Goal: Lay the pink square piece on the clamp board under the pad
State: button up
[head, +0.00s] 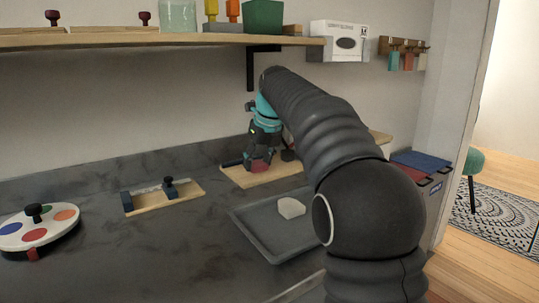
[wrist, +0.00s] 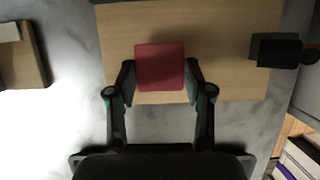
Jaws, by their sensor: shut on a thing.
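The pink square piece (wrist: 160,67) looks dark pink-red and flat; in the head view it is a small red patch (head: 259,166) under my gripper. My gripper (wrist: 160,75) is shut on it, one finger at its left side and one at its right. In the head view my gripper (head: 261,158) is over a pale wooden board (head: 285,173), which looks like the clamp board (wrist: 222,25). A dark block with a reddish round end (wrist: 275,50), perhaps the clamp with its pad, is at the board's right, apart from the piece. I cannot tell whether the piece touches the board.
A grey tray (head: 252,228) with a whitish piece (head: 291,208) lies in front of the board. Another wooden board (head: 187,199) with dark posts stands left. A round palette (head: 40,232) with coloured spots is far left. A shelf (head: 180,40) hangs above.

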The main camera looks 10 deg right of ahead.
aim_at(270, 167)
jog(key=w+d+p, duration=0.1)
jog(key=w+d, duration=0.3)
jog(key=shift+s+a+f, duration=0.1)
jog(key=shift+f, duration=0.15)
jog(key=shift+f+b, duration=0.1)
jog(key=shift+b, duration=0.2)
jog(key=o, duration=1.3)
jog(key=p+v, duration=0.2)
jog(key=v, duration=1)
jog(key=shift+s, duration=0.1)
